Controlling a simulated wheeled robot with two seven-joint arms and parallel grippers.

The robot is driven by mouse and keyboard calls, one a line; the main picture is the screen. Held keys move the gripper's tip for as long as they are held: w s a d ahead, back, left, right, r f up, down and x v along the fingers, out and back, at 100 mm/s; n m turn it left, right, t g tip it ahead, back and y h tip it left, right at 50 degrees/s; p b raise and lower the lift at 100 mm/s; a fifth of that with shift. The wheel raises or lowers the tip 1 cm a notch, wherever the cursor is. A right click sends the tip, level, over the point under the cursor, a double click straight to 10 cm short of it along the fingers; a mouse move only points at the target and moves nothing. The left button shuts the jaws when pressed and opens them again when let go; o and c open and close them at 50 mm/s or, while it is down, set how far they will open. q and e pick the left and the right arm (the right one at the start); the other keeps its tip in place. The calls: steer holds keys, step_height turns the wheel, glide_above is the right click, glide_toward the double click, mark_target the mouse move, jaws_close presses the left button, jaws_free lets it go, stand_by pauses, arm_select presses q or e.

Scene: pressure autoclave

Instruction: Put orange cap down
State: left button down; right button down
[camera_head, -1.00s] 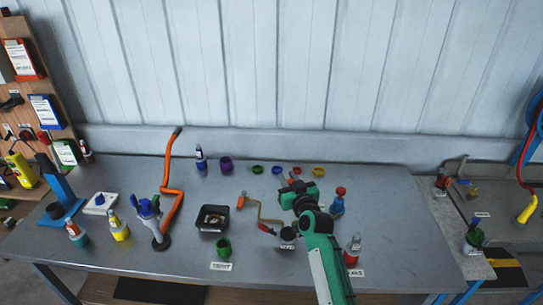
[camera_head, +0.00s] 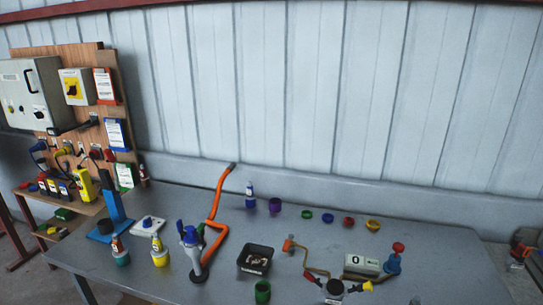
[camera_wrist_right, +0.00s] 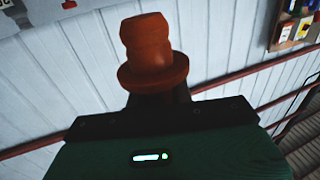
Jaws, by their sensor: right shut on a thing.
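The orange cap (camera_wrist_right: 152,45) fills the top middle of the right wrist view. It has a round stepped top and a wide flange. My right gripper (camera_wrist_right: 158,90) is shut on it from below, and the dark fingers lie beneath the flange. Neither my right gripper nor the held cap shows in the head view. My left gripper is in no view. The grey table (camera_head: 200,292) shows in the head view with no gripper over it.
Green (camera_head: 307,214), blue (camera_head: 328,217), red (camera_head: 348,221) and yellow (camera_head: 373,225) caps stand in a row at the back. The front left edge is clear.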

steer(key=s+b, duration=0.1)
steer(key=s, duration=0.4)
steer(key=shift+s+d, duration=0.15)
steer(key=shift+d, duration=0.05)
steer(key=w+r+y+p, duration=0.1)
steer(key=w+r+p, duration=0.3)
steer(key=w, duration=1)
steer(key=w+r+n+p, duration=0.1)
steer(key=w+r+p, duration=0.3)
steer(key=w, duration=1)
steer(key=shift+w+a+r+y+p, duration=0.3)
steer(key=shift+a+r+y, duration=0.15)
steer(key=shift+r, duration=0.2)
steer(key=shift+f, duration=0.1)
